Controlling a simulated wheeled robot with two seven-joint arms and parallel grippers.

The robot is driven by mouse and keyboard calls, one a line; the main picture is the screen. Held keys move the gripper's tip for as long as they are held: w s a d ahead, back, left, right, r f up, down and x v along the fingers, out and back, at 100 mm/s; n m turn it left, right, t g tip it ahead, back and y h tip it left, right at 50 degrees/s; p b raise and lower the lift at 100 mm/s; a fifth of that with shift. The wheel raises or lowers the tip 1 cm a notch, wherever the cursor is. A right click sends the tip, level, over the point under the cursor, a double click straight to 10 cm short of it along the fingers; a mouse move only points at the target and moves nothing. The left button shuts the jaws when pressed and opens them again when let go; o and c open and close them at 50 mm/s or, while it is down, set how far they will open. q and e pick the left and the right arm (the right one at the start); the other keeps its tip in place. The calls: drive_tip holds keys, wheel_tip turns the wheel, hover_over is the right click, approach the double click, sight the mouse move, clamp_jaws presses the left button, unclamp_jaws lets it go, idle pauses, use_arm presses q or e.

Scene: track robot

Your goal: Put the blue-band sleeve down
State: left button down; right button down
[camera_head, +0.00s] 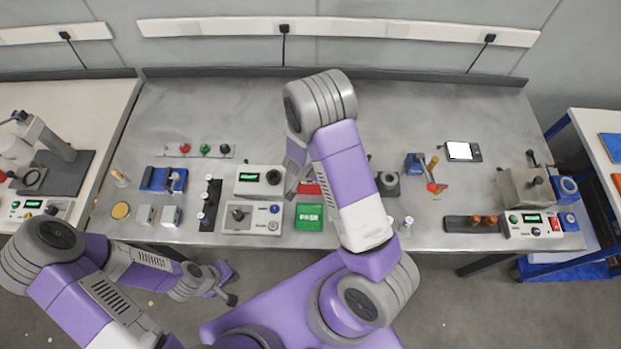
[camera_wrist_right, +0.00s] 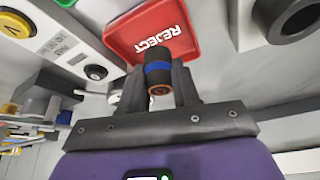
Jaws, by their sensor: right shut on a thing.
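The blue-band sleeve (camera_wrist_right: 158,68) is a short dark cylinder with a blue band and a copper-coloured end. My right gripper (camera_wrist_right: 157,82) is shut on it, with one finger on each side. Behind the sleeve in the wrist view is the red REJECT tray (camera_wrist_right: 181,22); the gap between them cannot be judged. In the head view the red tray (camera_head: 308,188) is partly hidden by my right arm, and the sleeve cannot be made out. My left gripper (camera_head: 226,288) is low, in front of the bench edge, away from the objects; its finger opening is unclear.
A green tray (camera_head: 309,217) lies just in front of the red one. Control boxes (camera_head: 259,181) stand left of the trays. A dark block with a round hole (camera_head: 388,184) is to the right. The back of the bench (camera_head: 220,110) is clear.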

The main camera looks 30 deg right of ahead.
wheel_tip(320, 180, down, 2)
drive_tip(key=shift+f+b, duration=0.25)
drive_tip(key=shift+b, duration=0.1)
drive_tip(key=shift+w, duration=0.1)
drive_tip(key=shift+r, duration=0.1)
drive_tip(key=shift+f, duration=0.2)
drive_tip(key=c, duration=1.1)
unclamp_jaws()
drive_tip(key=shift+r, duration=0.15)
